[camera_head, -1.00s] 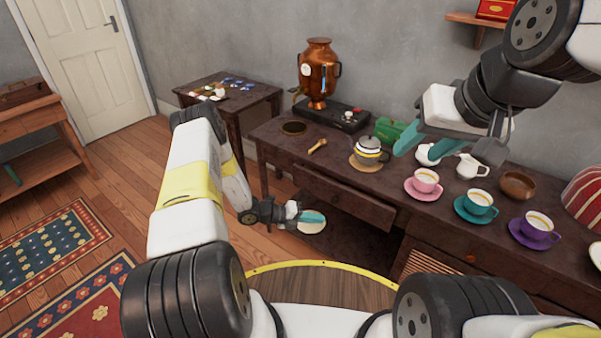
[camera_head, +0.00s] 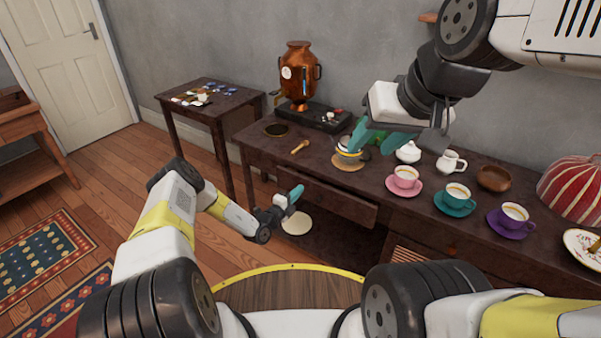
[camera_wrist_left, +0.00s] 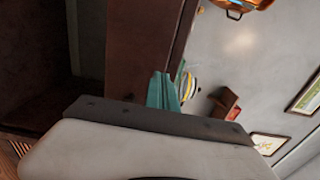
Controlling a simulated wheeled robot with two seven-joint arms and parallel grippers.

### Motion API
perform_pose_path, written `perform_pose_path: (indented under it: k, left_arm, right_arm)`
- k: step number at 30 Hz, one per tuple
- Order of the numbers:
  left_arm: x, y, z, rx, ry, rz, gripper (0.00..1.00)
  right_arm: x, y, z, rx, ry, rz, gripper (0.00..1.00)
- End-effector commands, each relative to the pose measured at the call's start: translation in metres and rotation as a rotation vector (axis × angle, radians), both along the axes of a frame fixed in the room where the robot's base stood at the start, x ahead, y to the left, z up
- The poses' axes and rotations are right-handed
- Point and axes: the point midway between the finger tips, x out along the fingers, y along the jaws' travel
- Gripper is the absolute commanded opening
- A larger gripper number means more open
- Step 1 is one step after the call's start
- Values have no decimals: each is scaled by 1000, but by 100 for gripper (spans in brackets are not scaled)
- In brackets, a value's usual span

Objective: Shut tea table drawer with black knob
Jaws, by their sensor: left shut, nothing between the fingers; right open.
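The dark wooden tea table (camera_head: 265,149) stands along the wall. Its drawer (camera_head: 335,200) is seen at the front left and looks pulled out a little. I cannot make out its black knob. My left gripper (camera_head: 297,193) is shut and empty, just in front of the drawer's left part. Contact cannot be told. In the left wrist view its teal fingers (camera_wrist_left: 163,92) are together, in front of a dark wood panel (camera_wrist_left: 135,55). My right gripper (camera_head: 378,138) is open and empty above the table top, in front of the striped teapot (camera_head: 346,149).
A copper samovar (camera_head: 299,75) stands at the table's back. Pink (camera_head: 405,179), teal (camera_head: 456,198) and purple (camera_head: 513,217) cups stand on the right part. A small side table (camera_head: 212,104) is at left. A white disc (camera_head: 297,225) lies low beneath the left gripper.

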Motion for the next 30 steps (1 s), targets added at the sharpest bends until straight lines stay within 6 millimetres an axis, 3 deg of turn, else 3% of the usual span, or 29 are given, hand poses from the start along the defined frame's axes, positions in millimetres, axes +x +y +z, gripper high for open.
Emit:
perform_pose_path:
  k: [7, 21, 30]
  left_arm:
    - [23, -17, -1, 2, 1, -2, 0]
    - [29, -21, -1, 1, 0, -1, 0]
    - [62, -46, -1, 0, -1, -1, 0]
  right_arm:
    - [0, 0, 0, 0, 0, 0, 47]
    - [0, 0, 0, 0, 0, 0, 47]
    - [0, 0, 0, 0, 0, 0, 47]
